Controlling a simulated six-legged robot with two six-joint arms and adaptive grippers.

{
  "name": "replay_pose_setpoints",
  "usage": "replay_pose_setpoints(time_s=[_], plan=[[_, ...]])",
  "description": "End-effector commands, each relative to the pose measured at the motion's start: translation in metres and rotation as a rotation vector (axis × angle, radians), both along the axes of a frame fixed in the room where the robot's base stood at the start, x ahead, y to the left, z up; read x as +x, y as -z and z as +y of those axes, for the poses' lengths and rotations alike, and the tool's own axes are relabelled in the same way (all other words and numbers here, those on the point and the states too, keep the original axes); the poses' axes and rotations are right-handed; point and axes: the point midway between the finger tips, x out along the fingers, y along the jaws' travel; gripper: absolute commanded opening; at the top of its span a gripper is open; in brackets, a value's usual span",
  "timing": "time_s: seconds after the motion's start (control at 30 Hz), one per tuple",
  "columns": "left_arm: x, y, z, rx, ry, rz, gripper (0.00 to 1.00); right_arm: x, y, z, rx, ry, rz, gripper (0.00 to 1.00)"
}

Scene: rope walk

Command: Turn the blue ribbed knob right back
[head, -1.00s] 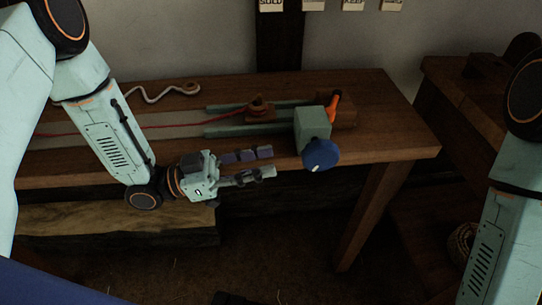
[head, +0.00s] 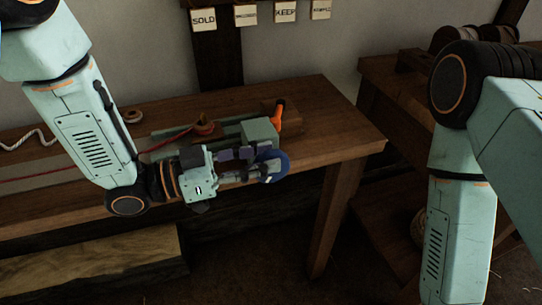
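The blue ribbed knob (head: 281,163) is on the front of a pale green box (head: 261,131) at the table's front edge. A pale mark shows low on the knob. My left gripper (head: 263,165) reaches in from the left. Its two fingers are apart, with their tips over the left part of the knob, partly hiding it. I cannot tell whether they touch it. My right arm stands at the right, and its gripper is outside the view.
The box sits at the end of a green rail on the wooden table (head: 340,135). A red cord (head: 165,146) runs to a brown piece on the rail. An orange handle (head: 279,115) stands behind the box. Another wooden bench with spools is at the right.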

Motion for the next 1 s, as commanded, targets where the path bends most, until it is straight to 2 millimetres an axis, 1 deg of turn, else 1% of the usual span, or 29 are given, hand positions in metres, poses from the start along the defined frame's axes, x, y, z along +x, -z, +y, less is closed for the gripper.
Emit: replay_pose_setpoints(time_s=[0.1, 0.23, 0.6, 0.67, 1.0], plan=[[0.003, 0.001, -0.011, 0.002, 0.003, -0.002, 0.32, 0.000, 0.002, 0.000, 0.000, 0.000, 0.000, 0.00], [0.005, 0.000, -0.017, 0.001, 0.003, -0.002, 0.32, 0.000, 0.003, 0.000, 0.000, 0.000, 0.000, 0.00], [0.007, -0.001, -0.020, -0.002, 0.000, -0.002, 0.32, 0.000, 0.003, 0.000, 0.000, 0.000, 0.000, 0.00], [0.007, -0.001, -0.020, -0.002, 0.000, -0.002, 0.28, 0.000, 0.003, 0.000, 0.000, 0.000, 0.000, 0.00], [0.007, -0.001, -0.020, -0.002, 0.000, -0.002, 0.00, 0.000, 0.003, 0.000, 0.000, 0.000, 0.000, 0.00]])
